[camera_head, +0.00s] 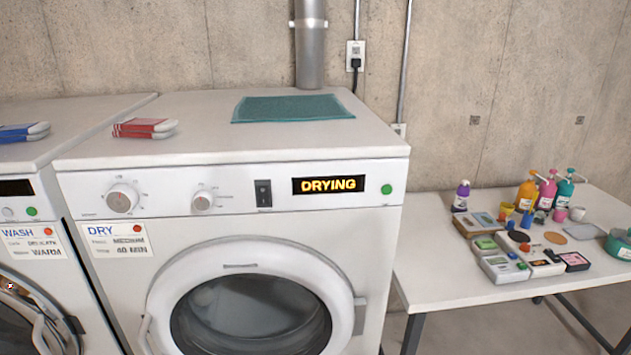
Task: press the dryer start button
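The dryer (230,230) stands in the middle of the head view, a white front loader with its round door (250,310) shut. Its green round button (386,189) is at the right end of the control panel. The lit display (328,184) beside it reads "DRYING" in orange letters. A dark rocker switch (263,194) and two knobs, the larger one (122,198) at the left and a smaller one (203,200), sit further left. A "DRY" card (118,239) reads medium, 40 min. Neither of my grippers shows in this view.
A washer (40,185) stands close at the left, with a "WASH" card (30,242). A teal mat (291,108) and folded red cloths (145,128) lie on the dryer. A white table (450,270) at the right holds bottles and small containers.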

